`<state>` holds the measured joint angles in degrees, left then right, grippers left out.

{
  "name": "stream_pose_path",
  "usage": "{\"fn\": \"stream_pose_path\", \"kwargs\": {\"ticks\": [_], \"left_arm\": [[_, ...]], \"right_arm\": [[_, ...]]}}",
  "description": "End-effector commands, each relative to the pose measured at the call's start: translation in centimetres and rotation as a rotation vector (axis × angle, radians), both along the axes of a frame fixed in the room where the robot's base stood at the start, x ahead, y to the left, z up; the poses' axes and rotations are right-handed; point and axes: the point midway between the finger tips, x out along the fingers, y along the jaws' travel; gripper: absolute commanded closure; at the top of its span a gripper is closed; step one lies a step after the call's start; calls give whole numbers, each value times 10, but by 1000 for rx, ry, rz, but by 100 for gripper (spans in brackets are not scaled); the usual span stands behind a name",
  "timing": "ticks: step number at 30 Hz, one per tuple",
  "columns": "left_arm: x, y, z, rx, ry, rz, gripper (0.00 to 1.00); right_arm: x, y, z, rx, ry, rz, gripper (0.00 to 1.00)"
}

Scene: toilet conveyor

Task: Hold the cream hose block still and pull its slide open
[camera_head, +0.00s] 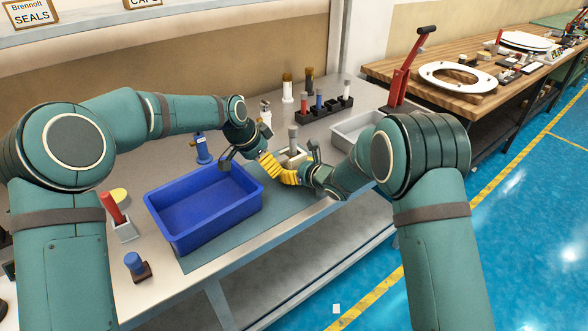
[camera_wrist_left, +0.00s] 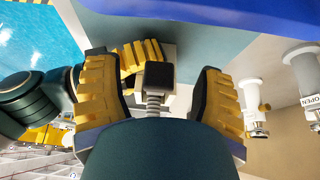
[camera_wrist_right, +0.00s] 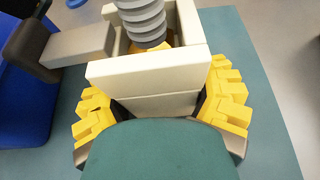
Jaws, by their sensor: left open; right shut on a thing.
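The cream hose block (camera_wrist_right: 150,75) is between the yellow fingers of my right gripper (camera_wrist_right: 152,108), which is shut on it. A grey ribbed hose (camera_wrist_right: 143,20) rises from its open top. A grey bar with a dark knob (camera_wrist_right: 28,42) sticks out on the left side of the block in the right wrist view. In the head view the block (camera_head: 292,155) is partly hidden behind my grippers. My left gripper (camera_wrist_left: 158,85) is open, with a dark square piece (camera_wrist_left: 156,75) and a grey ribbed part between its fingers. I cannot tell whether they touch it.
A blue bin (camera_head: 205,210) stands left of the grippers on the teal mat (camera_head: 235,238). A blue fitting (camera_head: 203,148) stands behind it. A black rack (camera_head: 322,112) with several fittings and a grey tray (camera_head: 352,132) are at the back right. A red lever (camera_head: 400,85) stands beyond.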

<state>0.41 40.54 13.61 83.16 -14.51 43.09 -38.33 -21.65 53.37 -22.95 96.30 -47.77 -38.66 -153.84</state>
Motion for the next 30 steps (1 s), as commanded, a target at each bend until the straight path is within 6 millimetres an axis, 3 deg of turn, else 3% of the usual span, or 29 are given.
{"fn": "stream_pose_path", "kwargs": {"ticks": [5, 30], "left_arm": [[0, 0, 4, -1, -2, 0, 31], [0, -1, 77, -1, -2, 0, 31]], "right_arm": [[0, 0, 0, -1, 0, 1, 80], [-1, 1, 0, -1, 0, 4, 80]]}}
